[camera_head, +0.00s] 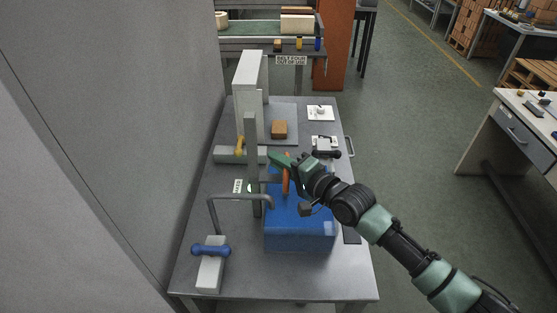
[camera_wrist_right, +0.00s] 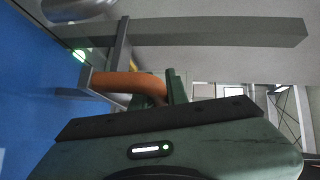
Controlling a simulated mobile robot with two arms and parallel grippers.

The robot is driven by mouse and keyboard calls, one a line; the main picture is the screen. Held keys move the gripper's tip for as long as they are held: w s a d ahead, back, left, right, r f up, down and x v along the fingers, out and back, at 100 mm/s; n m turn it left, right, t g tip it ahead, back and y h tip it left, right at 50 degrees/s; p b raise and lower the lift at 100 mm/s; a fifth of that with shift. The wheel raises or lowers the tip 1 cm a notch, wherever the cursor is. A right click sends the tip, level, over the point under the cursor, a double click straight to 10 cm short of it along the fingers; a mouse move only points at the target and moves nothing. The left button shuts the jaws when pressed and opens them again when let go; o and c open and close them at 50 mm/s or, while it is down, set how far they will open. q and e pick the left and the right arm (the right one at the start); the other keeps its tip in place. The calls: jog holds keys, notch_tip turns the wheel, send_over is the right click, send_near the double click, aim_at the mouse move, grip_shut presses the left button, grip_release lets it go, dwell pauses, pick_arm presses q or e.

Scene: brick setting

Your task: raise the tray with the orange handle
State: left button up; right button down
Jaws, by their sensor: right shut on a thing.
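The orange handle (camera_head: 285,181) stands upright at the back of a blue box-like body (camera_head: 300,237) on the grey bench. I cannot tell for sure whether this blue body is the tray. My right gripper (camera_head: 284,163) reaches in from the right and is shut on the orange handle. In the right wrist view the curved orange handle (camera_wrist_right: 122,83) runs into the jaws (camera_wrist_right: 165,90), beside a grey metal bar. The blue surface (camera_wrist_right: 35,85) fills the left of that view. My left gripper is not in view.
A grey post (camera_head: 252,150) and a bent grey tube (camera_head: 238,197) stand close left of the handle. A blue-handled lever (camera_head: 210,250) is at the front left. A brown block (camera_head: 279,129) lies farther back. The floor right of the bench is clear.

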notch_tip(320, 180, up, 11)
jog(key=p, duration=0.7)
jog(key=shift+r, duration=0.15)
jog(key=shift+w, duration=0.1)
jog(key=c, duration=1.5)
grip_release()
jog(key=shift+r, duration=0.1)
jog(key=shift+o, duration=0.5)
jog(key=shift+f, duration=0.25)
jog(key=b+v, duration=0.1)
jog(key=v, duration=0.7)
